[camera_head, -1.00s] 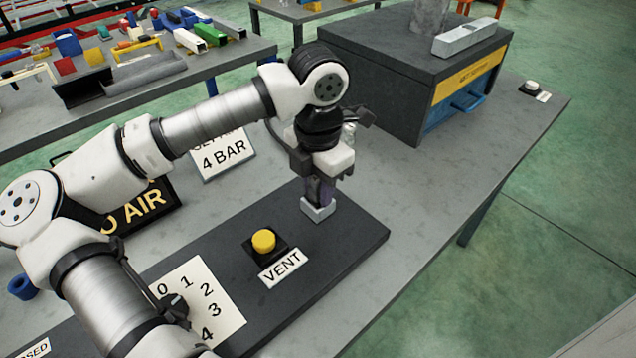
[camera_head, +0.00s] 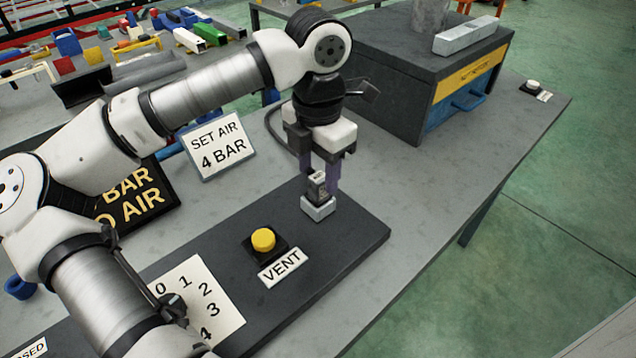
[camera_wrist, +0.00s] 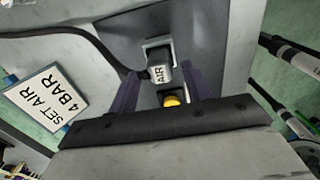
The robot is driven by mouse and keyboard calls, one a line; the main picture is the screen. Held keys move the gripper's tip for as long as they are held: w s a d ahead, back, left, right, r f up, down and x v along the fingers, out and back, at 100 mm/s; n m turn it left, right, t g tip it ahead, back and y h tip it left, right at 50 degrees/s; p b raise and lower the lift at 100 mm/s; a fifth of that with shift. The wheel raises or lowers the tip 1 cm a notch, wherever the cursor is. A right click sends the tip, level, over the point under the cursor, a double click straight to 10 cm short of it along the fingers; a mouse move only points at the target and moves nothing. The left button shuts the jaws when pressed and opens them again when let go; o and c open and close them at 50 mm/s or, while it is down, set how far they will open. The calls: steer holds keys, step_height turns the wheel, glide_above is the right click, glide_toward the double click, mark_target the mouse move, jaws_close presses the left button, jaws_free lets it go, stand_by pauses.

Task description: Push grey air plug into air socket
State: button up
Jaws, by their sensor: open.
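The grey air plug (camera_head: 316,187), labelled AIR, stands upright at the pale air socket block (camera_head: 318,209) on the dark panel. How deep it sits I cannot tell. In the wrist view the plug (camera_wrist: 160,72) shows between my fingers, with the socket (camera_wrist: 158,50) just beyond it. My gripper (camera_head: 321,180) points down, open, its purple fingers on either side of the plug's upper part. In the wrist view my gripper (camera_wrist: 159,84) shows gaps between both fingers and the plug. A dark hose (camera_wrist: 85,38) shows at the left.
The yellow VENT button (camera_head: 264,240) and a numbered dial card (camera_head: 205,300) are on the dark panel (camera_head: 345,250). A SET AIR 4 BAR sign (camera_head: 218,146) stands behind. A large dark box (camera_head: 385,75) is at the back right.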

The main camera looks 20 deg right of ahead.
step_height(320, 180, up, 8)
steer(key=shift+r+b, duration=0.1)
steer(key=shift+b, duration=0.4)
